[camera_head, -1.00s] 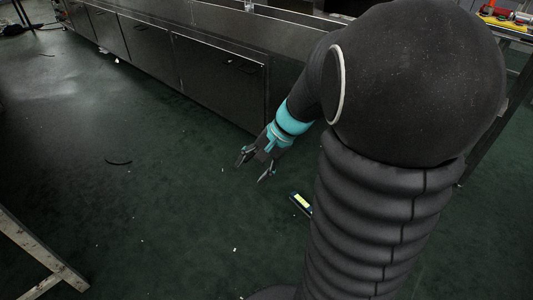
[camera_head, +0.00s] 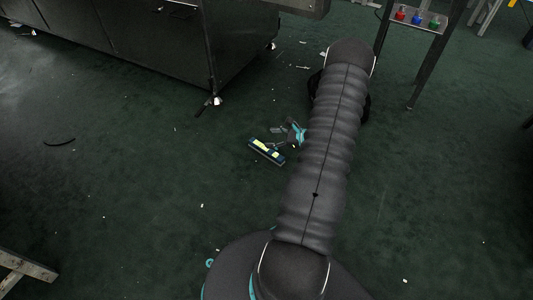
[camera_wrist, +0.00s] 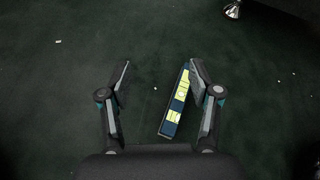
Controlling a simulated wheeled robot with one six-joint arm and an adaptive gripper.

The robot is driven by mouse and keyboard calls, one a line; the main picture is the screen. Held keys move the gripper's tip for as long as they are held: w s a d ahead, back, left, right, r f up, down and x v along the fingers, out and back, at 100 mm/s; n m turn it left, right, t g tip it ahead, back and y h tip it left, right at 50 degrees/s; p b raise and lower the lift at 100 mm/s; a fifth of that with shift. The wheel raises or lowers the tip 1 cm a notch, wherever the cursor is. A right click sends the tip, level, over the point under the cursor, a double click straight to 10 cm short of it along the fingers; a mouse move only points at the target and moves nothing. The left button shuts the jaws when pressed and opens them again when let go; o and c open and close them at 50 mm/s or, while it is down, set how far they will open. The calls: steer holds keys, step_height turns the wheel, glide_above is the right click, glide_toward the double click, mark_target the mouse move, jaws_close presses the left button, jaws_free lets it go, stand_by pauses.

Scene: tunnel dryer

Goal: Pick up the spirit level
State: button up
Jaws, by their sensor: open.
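The spirit level (camera_head: 267,152) is a short dark blue bar with bright yellow-green panels. It lies on the dark green floor, in front of my gripper (camera_head: 287,134) in the head view. In the wrist view the spirit level (camera_wrist: 176,101) lies tilted between the two fingers, close to the right finger and well away from the left one. My gripper (camera_wrist: 160,78) is open and empty there. The right fingertip covers part of the level's upper right edge. I cannot tell how high the fingers are above the floor.
A dark metal cabinet (camera_head: 150,45) on feet stands at the upper left. A stand (camera_head: 420,20) with red, blue and green items is at the upper right. A wooden leg (camera_head: 25,268) is at the lower left. The floor around the level is mostly clear, with small scraps.

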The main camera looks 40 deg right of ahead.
steer(key=s+d+f+m+h, duration=0.1)
steer(key=d+f+m, duration=0.1)
steer(key=f, duration=0.2)
steer(key=s+d+f+m+t+h, duration=0.1)
steer(key=s+f, duration=0.1)
steer(key=f, duration=0.2)
steer(key=s+d+f+m+h+b, duration=0.1)
steer(key=s+d+f+m, duration=0.1)
steer(key=f, duration=0.2)
steer(key=shift+s+d+f+m+t, duration=0.2)
steer(key=shift+d+m+t, duration=0.1)
steer(key=shift+t, duration=0.1)
steer(key=shift+w+f+h, duration=0.15)
steer(key=shift+f+h, duration=0.15)
glide_toward(269, 150)
steer(key=x, duration=0.3)
steer(key=shift+a+f+b, duration=0.15)
steer(key=shift+a+b, duration=0.15)
steer(key=shift+a, duration=0.05)
steer(key=shift+d+b+x, duration=0.15)
steer(key=shift+b+x, duration=0.1)
steer(key=shift+x, duration=1.35)
steer(key=shift+d+b+x, duration=0.1)
steer(key=shift+b+x, duration=0.1)
steer(key=shift+x, duration=1.45)
steer(key=shift+w+r, duration=0.15)
steer(key=shift+r, duration=0.1)
jaws_close()
